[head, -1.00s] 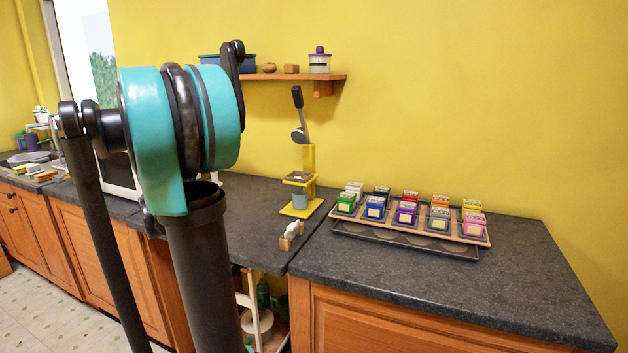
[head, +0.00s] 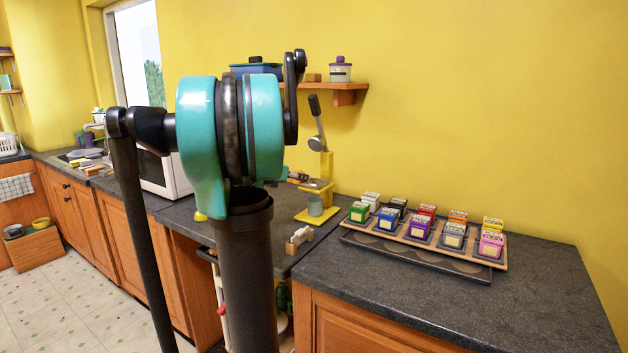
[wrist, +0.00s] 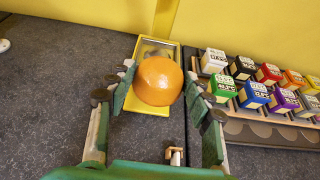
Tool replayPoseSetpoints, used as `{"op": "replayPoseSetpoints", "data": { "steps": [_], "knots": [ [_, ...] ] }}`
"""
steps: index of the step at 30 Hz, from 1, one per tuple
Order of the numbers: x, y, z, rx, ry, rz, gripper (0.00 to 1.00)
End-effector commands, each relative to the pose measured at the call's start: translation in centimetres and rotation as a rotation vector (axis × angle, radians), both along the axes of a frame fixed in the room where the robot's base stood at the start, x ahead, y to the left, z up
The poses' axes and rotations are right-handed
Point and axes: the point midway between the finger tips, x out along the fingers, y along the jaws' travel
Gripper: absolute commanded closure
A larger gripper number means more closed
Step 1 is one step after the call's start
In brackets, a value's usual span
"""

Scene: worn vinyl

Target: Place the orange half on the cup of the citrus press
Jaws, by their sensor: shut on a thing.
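The orange half (wrist: 157,82) shows its round peel in the wrist view, between the fingertips of my gripper (wrist: 160,85), which is shut on it. The citrus press (head: 326,165) stands on the dark counter with a yellow base and post, and its black-handled lever is raised. In the wrist view the yellow press (wrist: 173,50) lies behind and beneath the orange half, which hides most of its middle. In the head view my gripper (head: 298,177) shows partly, just left of the press head; my arm hides the rest. A grey container (head: 315,206) stands on the press base.
A wooden rack (head: 400,236) with several coloured boxes stands right of the press. A small white-and-brown item (head: 299,238) lies in front of the press. A shelf (head: 350,88) hangs above. A microwave (head: 160,175) stands at left.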

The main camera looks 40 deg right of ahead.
Motion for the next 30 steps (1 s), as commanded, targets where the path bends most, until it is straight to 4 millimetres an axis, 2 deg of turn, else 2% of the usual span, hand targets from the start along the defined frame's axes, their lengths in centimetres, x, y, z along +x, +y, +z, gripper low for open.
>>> {"op": "replayPoseSetpoints", "data": {
  "steps": [1, 6, 12, 21, 27, 30],
  "knots": [
    [0.2, -1.4, 0.0, 0.000, 0.000, -0.004, 0.83],
    [1.4, -5.3, 0.0, 0.000, -0.001, -0.004, 0.83],
    [2.3, -8.5, 0.0, 0.000, -0.001, -0.001, 0.83],
    [2.9, -10.6, 0.0, 0.000, -0.001, 0.000, 0.83],
    [2.9, -10.4, -3.1, 0.000, 0.000, 0.001, 0.83],
    [2.9, -10.4, -3.6, 0.000, 0.000, 0.001, 0.83]
  ]
}}
